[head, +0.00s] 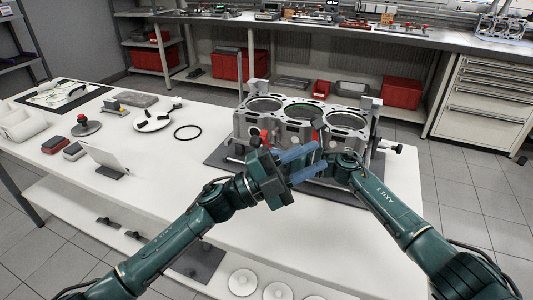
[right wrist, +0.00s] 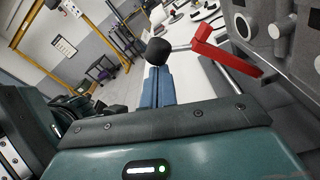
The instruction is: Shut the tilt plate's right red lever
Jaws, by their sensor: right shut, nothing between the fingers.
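The grey engine block (head: 300,122) sits over the dark tilt plate (head: 222,157) on the white table. A red lever (right wrist: 225,57) with a black ball knob (right wrist: 157,50) sticks out beside the block in the right wrist view; I cannot tell whether it is the right one. My right gripper (right wrist: 157,76) is shut and empty, its blue fingertips just below the knob. I cannot tell if they touch it. A red part (head: 264,136) shows at the block's front left in the head view. My left gripper (head: 321,156) is open and empty before the block, hiding part of its front.
A dark knob (head: 398,149) sticks out at the block's right. A black ring (head: 188,132) and a white plate (head: 152,120) with dark parts lie to the left. A white tilted panel (head: 113,158) stands nearer. The table's front left is fairly clear.

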